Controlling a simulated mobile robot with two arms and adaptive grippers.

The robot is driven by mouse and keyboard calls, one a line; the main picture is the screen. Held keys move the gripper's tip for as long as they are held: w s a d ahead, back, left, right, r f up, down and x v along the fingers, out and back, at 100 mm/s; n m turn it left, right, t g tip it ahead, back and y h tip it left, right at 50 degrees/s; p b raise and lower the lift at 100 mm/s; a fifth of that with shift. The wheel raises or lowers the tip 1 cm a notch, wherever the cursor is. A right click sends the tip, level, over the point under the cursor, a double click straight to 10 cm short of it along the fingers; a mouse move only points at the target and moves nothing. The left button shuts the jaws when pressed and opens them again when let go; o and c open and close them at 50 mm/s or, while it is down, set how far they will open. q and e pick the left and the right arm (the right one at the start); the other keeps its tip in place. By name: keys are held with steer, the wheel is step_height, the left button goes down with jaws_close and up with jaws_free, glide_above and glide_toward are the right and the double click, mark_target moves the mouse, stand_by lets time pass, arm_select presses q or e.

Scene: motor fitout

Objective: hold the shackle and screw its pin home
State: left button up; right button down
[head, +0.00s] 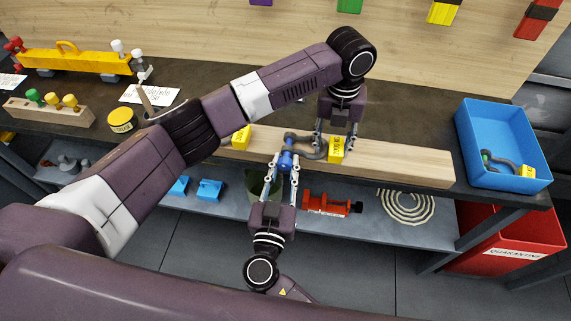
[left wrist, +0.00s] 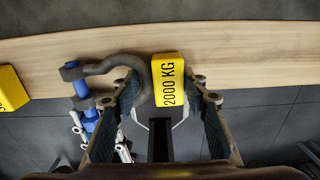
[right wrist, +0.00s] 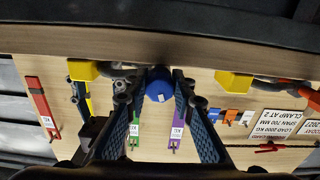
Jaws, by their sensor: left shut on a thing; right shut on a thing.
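My left gripper (head: 336,140) reaches down from above and is shut on the bow end, beside the tag. My right gripper (head: 283,163) comes from the front and is shut on the blue pin, whose round head (right wrist: 159,85) sits between its fingers. The pin's thread is hidden.
A blue tray (head: 485,122) at the right holds another shackle (head: 497,161) with a yellow tag. A second yellow tag (head: 241,137) stands left on the strip. A red quarantine bin (head: 510,245) is below right. A red tool (head: 331,204) lies on the lower shelf.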

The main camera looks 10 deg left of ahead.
arm_select(q)
steer(key=shift+w+r, duration=0.1)
steer(key=shift+w, duration=0.1)
arm_select(e)
steer(key=shift+s+a+f+m, duration=0.1)
steer(key=shift+a+m, duration=0.05)
steer(key=shift+m, duration=0.6)
steer(key=shift+s+a+f+m, duration=0.1)
steer(key=shift+m, duration=0.65)
steer(key=shift+r, duration=0.1)
arm_select(q)
steer(key=shift+c, duration=0.2)
arm_select(e)
steer(key=c, duration=1.9)
jaws_free()
steer(key=shift+o, duration=1.4)
steer(key=shift+w, duration=0.15)
steer(key=shift+d, duration=0.1)
arm_select(q)
steer(key=shift+s, duration=0.15)
arm_select(e)
steer(key=s, duration=1.2)
